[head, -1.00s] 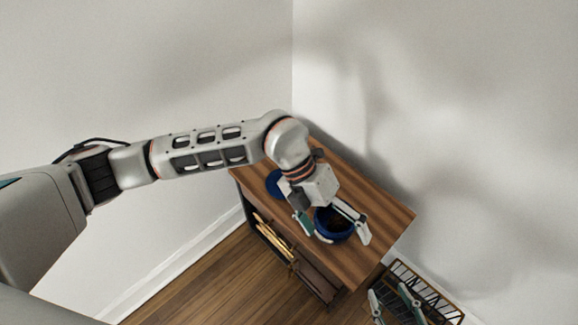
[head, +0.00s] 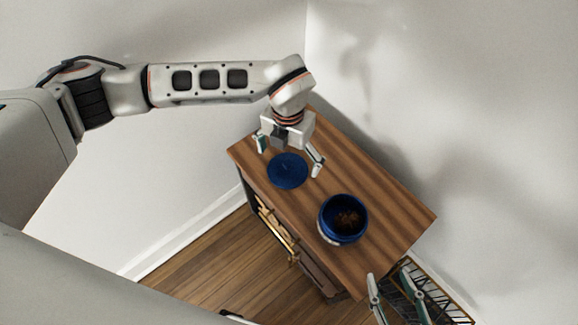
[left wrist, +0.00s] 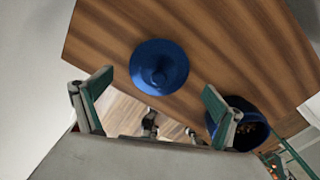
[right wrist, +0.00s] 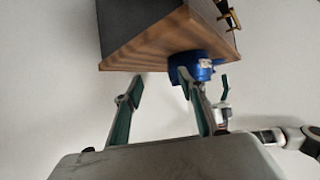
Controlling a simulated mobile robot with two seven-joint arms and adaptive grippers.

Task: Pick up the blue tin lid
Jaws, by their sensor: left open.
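The blue tin lid (head: 287,171) lies flat on the wooden cabinet top, near its left end. It is a round blue disc with a small central knob, clearest in the left wrist view (left wrist: 159,67). My left gripper (head: 289,159) is open and empty, its fingers spread to either side of the lid in the head view. In the left wrist view the lid sits between and beyond the fingertips (left wrist: 158,88), apart from both. My right gripper (head: 390,277) is open and empty off the cabinet's near right corner, also seen in the right wrist view (right wrist: 163,88).
An open blue tin (head: 343,219) with dark brown contents stands on the wooden cabinet top (head: 385,213), right of the lid. White walls close in behind the cabinet. A dark metal rack (head: 447,293) is beside its right end.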

